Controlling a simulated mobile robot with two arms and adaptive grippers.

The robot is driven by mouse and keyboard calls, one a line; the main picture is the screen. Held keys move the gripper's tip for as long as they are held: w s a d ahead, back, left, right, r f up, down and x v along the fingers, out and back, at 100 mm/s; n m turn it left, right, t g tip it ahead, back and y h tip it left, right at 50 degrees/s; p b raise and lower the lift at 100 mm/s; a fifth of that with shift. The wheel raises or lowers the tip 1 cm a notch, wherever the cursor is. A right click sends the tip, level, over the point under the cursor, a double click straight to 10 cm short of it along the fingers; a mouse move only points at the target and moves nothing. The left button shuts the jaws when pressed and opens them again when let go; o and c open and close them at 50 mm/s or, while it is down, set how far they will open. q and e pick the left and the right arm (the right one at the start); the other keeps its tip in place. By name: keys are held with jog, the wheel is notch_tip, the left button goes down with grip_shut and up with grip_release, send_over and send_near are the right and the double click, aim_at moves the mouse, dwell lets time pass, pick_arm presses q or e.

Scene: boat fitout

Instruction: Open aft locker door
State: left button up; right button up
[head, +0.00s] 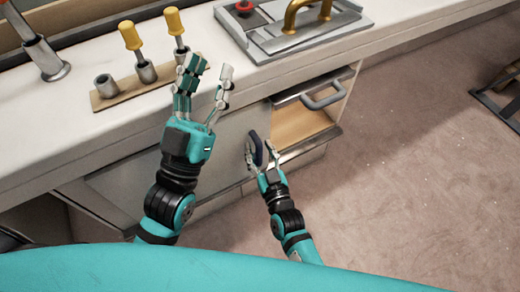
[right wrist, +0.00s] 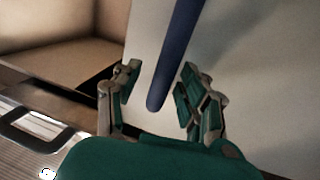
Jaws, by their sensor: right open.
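The grey locker door (head: 222,138) is in the cabinet front below the counter. Its dark blue bar handle (head: 257,150) stands near its right edge. My right gripper (head: 259,147) is open at this handle, with a finger on either side. In the right wrist view the handle (right wrist: 175,55) runs between the open fingers (right wrist: 160,75), with visible gaps on both sides. The pale door face (right wrist: 250,80) is behind it. My left gripper (head: 212,66) is open and empty, raised in front of the counter. I cannot tell whether the door is slightly ajar.
Right of the door is an open wooden compartment (head: 300,124), with a grey-handled metal front (head: 322,98) by its top. The counter (head: 130,130) carries a tool rack (head: 130,88) with yellow-handled tools and a metal plate (head: 295,28) with a brass handle.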

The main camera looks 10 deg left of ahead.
jog(key=v, duration=1.2)
dwell(0.5)
